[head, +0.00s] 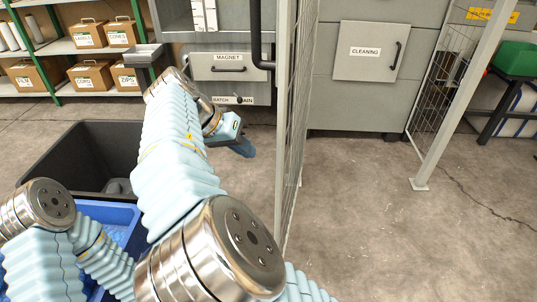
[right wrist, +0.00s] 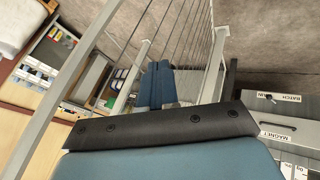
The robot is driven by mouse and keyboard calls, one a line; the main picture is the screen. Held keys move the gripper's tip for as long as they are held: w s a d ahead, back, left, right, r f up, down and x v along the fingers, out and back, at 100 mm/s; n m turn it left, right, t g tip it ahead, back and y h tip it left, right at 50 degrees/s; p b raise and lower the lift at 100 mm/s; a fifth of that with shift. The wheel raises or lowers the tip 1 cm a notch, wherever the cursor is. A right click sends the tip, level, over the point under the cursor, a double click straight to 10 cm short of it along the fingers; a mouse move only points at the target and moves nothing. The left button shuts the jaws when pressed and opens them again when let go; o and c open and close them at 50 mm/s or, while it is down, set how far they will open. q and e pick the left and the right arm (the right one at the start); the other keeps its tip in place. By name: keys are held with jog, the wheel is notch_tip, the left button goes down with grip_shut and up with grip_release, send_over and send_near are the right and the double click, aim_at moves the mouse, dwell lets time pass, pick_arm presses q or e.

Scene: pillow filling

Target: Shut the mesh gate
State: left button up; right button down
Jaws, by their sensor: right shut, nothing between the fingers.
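The mesh gate (head: 289,120) is a tall grey-framed wire panel. It stands nearly edge-on in the middle of the head view, with an open gap of floor to its right. My right gripper (head: 244,149) is shut and empty, just left of the gate and pointing toward it. In the right wrist view its blue fingers (right wrist: 161,82) lie together, and the gate's mesh (right wrist: 180,35) shows beyond them. I cannot tell whether they touch the gate. My left arm is at the lower left; its gripper is out of view.
A grey fence post (head: 455,100) with mesh stands right of the gap. A grey machine with a CLEANING door (head: 368,52) is behind. A black bin (head: 85,150) and blue crate (head: 122,215) stand at left, near shelves of boxes (head: 92,75).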

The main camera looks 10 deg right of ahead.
jog(key=shift+s+d+f, duration=0.25)
jog(key=shift+d+f, duration=0.1)
jog(key=shift+d, duration=0.5)
jog(key=shift+s+d+f, duration=0.25)
jog(key=shift+d+f, duration=0.15)
jog(key=shift+d, duration=0.5)
jog(key=shift+s+d+f, duration=0.25)
jog(key=shift+d+f, duration=0.1)
jog(key=shift+d, duration=0.5)
jog(key=shift+d, duration=0.1)
